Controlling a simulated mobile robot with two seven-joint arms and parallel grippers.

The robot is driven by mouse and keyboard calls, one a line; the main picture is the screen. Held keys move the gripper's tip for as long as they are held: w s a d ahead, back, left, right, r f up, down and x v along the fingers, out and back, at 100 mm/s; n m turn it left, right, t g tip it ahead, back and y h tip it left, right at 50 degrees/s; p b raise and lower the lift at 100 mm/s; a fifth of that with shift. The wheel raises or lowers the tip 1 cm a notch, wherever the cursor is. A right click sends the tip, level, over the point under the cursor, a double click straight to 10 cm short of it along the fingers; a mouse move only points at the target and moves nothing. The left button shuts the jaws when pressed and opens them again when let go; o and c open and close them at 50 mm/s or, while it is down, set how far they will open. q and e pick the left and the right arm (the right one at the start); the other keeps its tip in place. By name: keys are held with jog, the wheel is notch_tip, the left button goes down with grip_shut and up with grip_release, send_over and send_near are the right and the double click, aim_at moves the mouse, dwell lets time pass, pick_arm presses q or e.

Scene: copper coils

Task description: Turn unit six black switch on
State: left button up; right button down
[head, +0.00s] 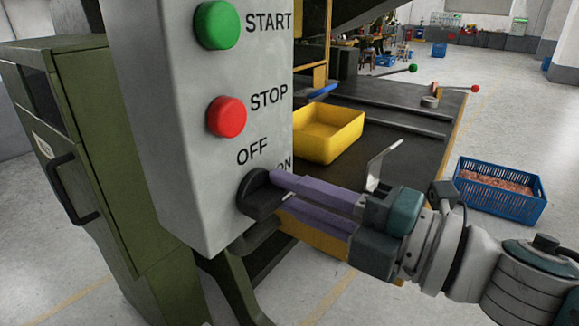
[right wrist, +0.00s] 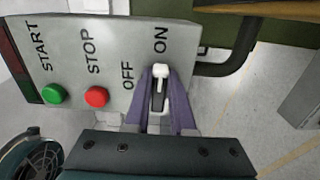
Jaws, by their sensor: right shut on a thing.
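The black switch (head: 257,194) is a knob low on the front of a grey control box (head: 165,130), under the OFF and ON labels. My right gripper (head: 277,192) reaches it from the right, with its purple fingers shut on the knob. In the right wrist view the switch (right wrist: 157,97) sits between the two fingers of the right gripper (right wrist: 160,78). Its white-tipped end lies just below the ON label there, with OFF to its left. In the head view a finger partly covers the ON label. My left gripper is not in view.
A green START button (head: 217,25) and a red STOP button (head: 226,117) are above the switch. A green cabinet (head: 95,150) stands left. A yellow bin (head: 328,133) sits on the bench behind, and a blue crate (head: 500,190) is on the floor at right.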

jog(key=c, duration=0.8)
grip_release()
jog(key=shift+o, duration=0.2)
jog(key=shift+s+d, duration=0.1)
jog(key=b+v, duration=0.1)
jog(key=v, duration=0.8)
jog(key=shift+s+d, duration=0.2)
jog(key=shift+d, duration=0.1)
